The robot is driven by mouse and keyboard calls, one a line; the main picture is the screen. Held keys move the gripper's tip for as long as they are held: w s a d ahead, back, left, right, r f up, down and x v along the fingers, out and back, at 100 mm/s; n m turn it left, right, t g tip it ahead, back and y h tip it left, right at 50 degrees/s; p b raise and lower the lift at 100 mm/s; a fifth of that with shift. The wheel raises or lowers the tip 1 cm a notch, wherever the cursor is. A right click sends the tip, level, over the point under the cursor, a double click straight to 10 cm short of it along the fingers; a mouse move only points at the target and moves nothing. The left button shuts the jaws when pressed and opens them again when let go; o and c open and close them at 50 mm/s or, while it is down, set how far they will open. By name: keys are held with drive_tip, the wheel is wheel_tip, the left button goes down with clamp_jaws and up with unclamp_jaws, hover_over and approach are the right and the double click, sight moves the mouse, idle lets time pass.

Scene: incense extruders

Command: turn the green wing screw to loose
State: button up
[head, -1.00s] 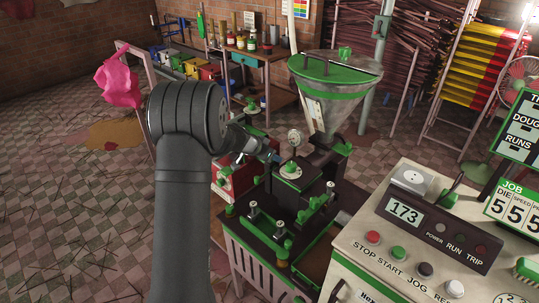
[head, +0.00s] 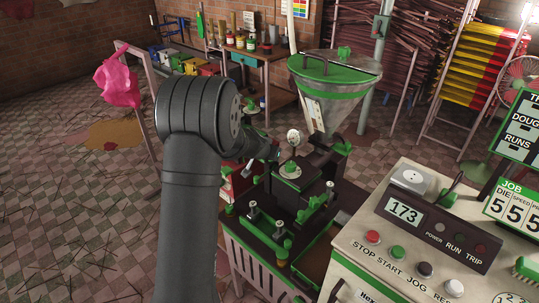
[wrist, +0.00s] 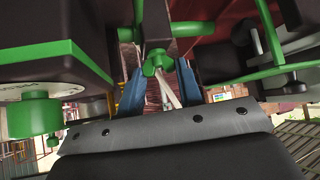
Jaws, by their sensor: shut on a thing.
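The green wing screw (wrist: 157,62) shows in the wrist view, below a dark block of the machine. The blue fingers of my gripper (wrist: 157,72) stand on either side of it, shut on it; the exact contact is hard to see. In the head view my gripper (head: 272,153) is small and dark at the extruder, left of the round gauge. The wing screw cannot be made out there. My arm hides part of the area behind it.
The hopper (head: 333,90) with its green lid stands behind the gripper. The control console (head: 400,230) is at the right. The extruder's dark bed (head: 262,235) with green clamps lies in front. In the wrist view, a green knob (wrist: 34,115) and dark machine parts crowd both sides.

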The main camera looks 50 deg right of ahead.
drive_tip(key=shift+n+t, duration=0.3)
drive_tip(key=shift+n, duration=0.1)
drive_tip(key=o, duration=1)
drive_tip(key=shift+r, duration=0.1)
drive_tip(key=v, duration=1.7)
drive_tip(key=shift+s+r, duration=0.1)
drive_tip(key=shift+c, duration=0.3)
